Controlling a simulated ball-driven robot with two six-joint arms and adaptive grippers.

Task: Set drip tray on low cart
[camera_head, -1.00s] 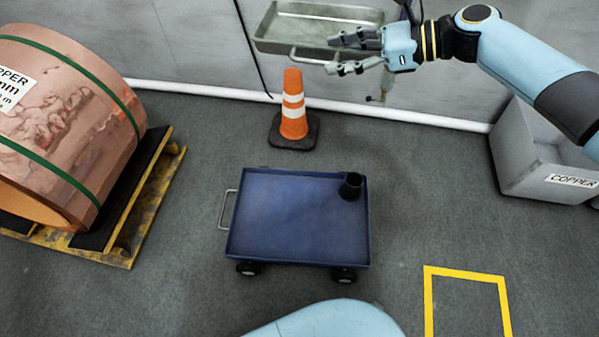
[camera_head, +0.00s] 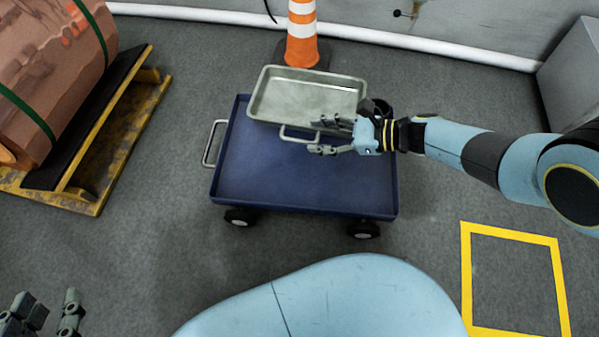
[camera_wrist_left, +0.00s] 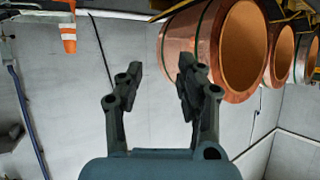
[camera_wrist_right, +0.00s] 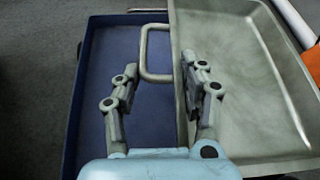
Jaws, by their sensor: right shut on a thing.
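The grey metal drip tray (camera_head: 300,95) has a wire handle on its near side and is roughly level over the far part of the blue low cart (camera_head: 270,180). My right gripper (camera_head: 318,137) is shut on the drip tray at its handle side. In the right wrist view, the tray (camera_wrist_right: 235,50) and handle show by the fingers (camera_wrist_right: 160,70), with the cart (camera_wrist_right: 90,90) below. Whether the tray touches the cart is unclear. My left gripper (camera_head: 48,300) is low at the left, away from the cart; its fingers (camera_wrist_left: 160,68) are apart and empty.
An orange cone (camera_head: 302,45) stands just behind the tray. A copper coil (camera_head: 50,60) on a yellow pallet (camera_head: 95,190) is left. Floor right of the cart is clear.

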